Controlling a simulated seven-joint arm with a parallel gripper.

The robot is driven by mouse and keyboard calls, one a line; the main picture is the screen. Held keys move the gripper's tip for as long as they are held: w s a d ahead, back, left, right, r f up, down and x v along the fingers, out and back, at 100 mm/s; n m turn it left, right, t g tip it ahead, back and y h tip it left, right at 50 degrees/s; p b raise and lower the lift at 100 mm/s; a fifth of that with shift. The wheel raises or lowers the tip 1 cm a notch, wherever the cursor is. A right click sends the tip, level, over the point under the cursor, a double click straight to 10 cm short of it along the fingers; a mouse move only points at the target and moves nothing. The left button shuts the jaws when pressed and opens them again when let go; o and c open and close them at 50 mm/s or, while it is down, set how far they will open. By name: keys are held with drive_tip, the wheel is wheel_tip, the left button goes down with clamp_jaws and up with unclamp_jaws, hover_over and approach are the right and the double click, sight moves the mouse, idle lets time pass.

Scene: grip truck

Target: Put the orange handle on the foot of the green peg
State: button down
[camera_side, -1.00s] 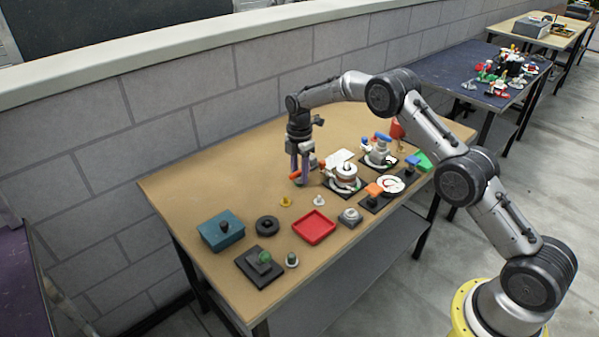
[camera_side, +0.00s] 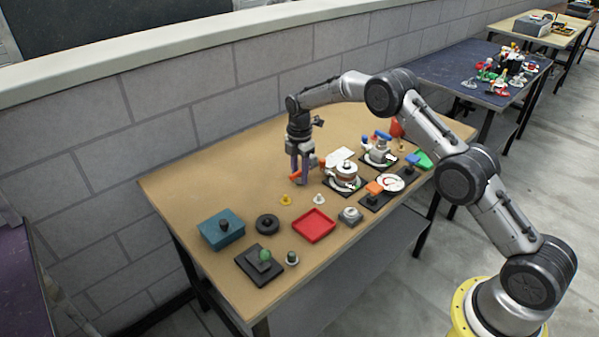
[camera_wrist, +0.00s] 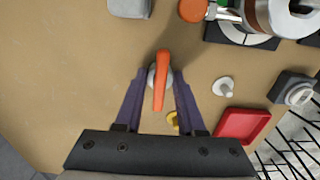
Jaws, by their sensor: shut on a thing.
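The orange handle (camera_wrist: 161,80) is a long bar lying between the two fingers of my gripper (camera_wrist: 160,76) in the wrist view. A round grey part shows under or behind it. In the side view my gripper (camera_side: 299,182) points down, low over the back middle of the table, shut on the handle (camera_side: 295,176). I cannot tell whether the handle touches the table. A green rounded knob (camera_side: 265,255) stands on a dark block on a black plate (camera_side: 248,268) at the front left; it may be the green peg. Its foot is not clear.
A teal box (camera_side: 212,236), black ring (camera_side: 267,224), red tray (camera_side: 313,226) and grey knobbed block (camera_side: 350,216) stand left and in front. Small yellow (camera_side: 285,200) and white (camera_side: 319,199) pieces lie near my gripper. Several assemblies crowd the right. The back left is clear.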

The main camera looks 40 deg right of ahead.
sight(299, 171)
drive_tip(key=shift+f, duration=0.1)
drive_tip(key=shift+c, duration=2.1)
unclamp_jaws()
drive_tip(key=o, duration=0.3)
drive_tip(key=shift+r, duration=3.75)
